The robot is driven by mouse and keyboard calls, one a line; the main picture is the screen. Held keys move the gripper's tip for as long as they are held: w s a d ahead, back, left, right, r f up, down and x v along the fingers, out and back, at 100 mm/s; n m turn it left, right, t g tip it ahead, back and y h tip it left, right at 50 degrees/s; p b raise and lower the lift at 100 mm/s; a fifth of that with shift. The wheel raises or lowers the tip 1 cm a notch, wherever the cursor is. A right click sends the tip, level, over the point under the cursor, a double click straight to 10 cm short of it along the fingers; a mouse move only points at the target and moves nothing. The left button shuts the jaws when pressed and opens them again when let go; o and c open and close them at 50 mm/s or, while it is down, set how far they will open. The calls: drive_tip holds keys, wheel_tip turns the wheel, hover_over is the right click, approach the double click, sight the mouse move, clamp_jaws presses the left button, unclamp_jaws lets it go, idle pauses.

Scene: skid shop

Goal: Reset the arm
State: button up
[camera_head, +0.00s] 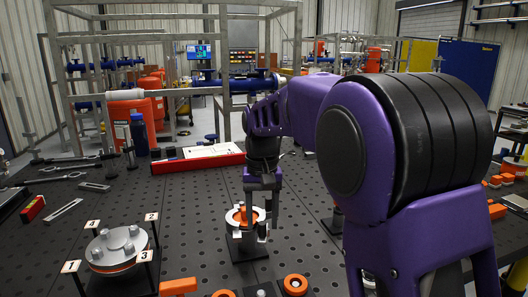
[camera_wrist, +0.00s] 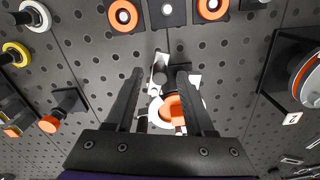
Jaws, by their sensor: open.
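My purple arm crosses the head view from the right, and my gripper (camera_head: 262,195) hangs pointing down over the table. In the wrist view my gripper (camera_wrist: 160,78) shows two dark fingers spread apart, with nothing held between them. Below and between the fingers is a fixture with a white and orange round part (camera_wrist: 172,103); in the head view this fixture (camera_head: 236,218) stands on a dark base close to the gripper. The gap between fingers and fixture is hard to judge.
The perforated black table (camera_head: 190,225) carries a bolted flange with numbered tags (camera_head: 118,248) at front left, orange rings (camera_head: 294,284) at the front, wrenches (camera_head: 70,168) at left and a red tray (camera_head: 200,160) at the back. A pipe frame stands behind.

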idle(0.4)
drive_tip(key=c, duration=0.8)
drive_tip(key=shift+d, duration=0.15)
drive_tip(key=shift+d+p, duration=0.35)
drive_tip(key=shift+w+d, duration=0.1)
drive_tip(key=shift+d, duration=0.35)
drive_tip(key=shift+p, duration=0.35)
